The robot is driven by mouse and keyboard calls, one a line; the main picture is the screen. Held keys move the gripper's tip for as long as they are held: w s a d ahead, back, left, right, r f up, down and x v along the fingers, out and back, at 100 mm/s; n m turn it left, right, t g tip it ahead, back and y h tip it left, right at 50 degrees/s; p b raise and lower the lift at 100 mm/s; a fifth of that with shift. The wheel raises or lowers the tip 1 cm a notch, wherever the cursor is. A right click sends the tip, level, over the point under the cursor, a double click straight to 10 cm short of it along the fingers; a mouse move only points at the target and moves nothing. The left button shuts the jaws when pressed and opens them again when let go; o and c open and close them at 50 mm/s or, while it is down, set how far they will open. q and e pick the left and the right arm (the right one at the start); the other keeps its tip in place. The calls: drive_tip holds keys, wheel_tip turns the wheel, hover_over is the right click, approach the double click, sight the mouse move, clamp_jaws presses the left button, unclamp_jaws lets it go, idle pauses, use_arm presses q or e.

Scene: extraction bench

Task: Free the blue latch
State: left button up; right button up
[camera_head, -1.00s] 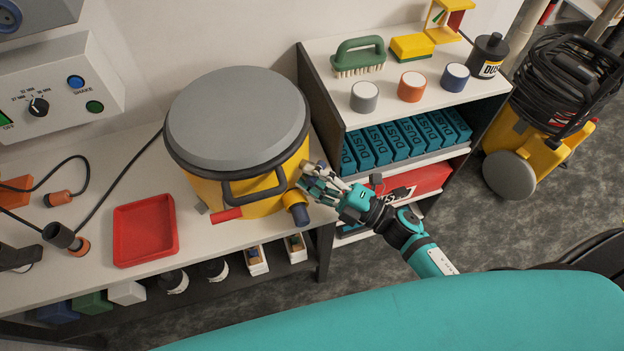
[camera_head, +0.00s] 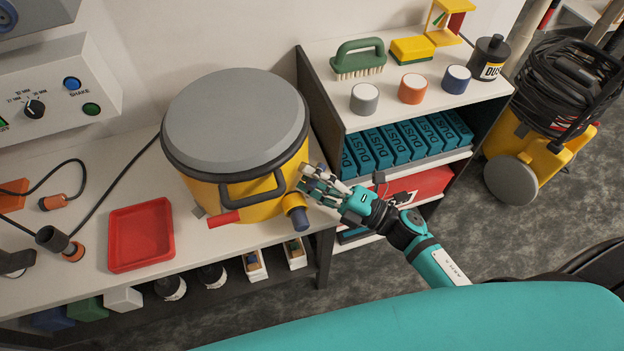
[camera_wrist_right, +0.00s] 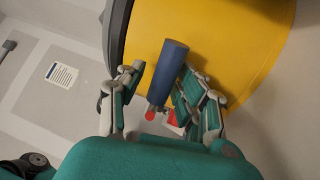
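The blue latch (camera_head: 297,216) is a dark blue cylindrical handle low on the right side of the yellow drum (camera_head: 262,207). In the right wrist view the blue latch (camera_wrist_right: 168,72) stands out against the yellow wall, between my spread fingers. My right gripper (camera_head: 309,181) is beside the drum, just above and right of the latch. In the right wrist view my right gripper (camera_wrist_right: 163,80) is open, with a gap between the latch and the left finger. The right fingers are very close to the latch; contact cannot be told. My left gripper is not in view.
A red latch handle (camera_head: 222,217) is on the drum's front. The drum has a grey lid (camera_head: 235,118) and a dark grip bar (camera_head: 252,190). A red tray (camera_head: 140,236) lies on the bench to the left. A shelf unit (camera_head: 335,85) with blue DUST boxes (camera_head: 400,142) stands close right.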

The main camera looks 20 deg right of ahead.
drive_tip(key=shift+o, duration=1.2)
drive_tip(key=shift+d+r, duration=0.1)
drive_tip(key=shift+r, duration=0.1)
drive_tip(key=shift+f, duration=0.15)
drive_tip(key=shift+f, duration=0.1)
drive_tip(key=shift+s, duration=0.2)
drive_tip(key=v, duration=1.1)
drive_tip(key=shift+s+d, duration=0.15)
drive_tip(key=shift+d, duration=0.2)
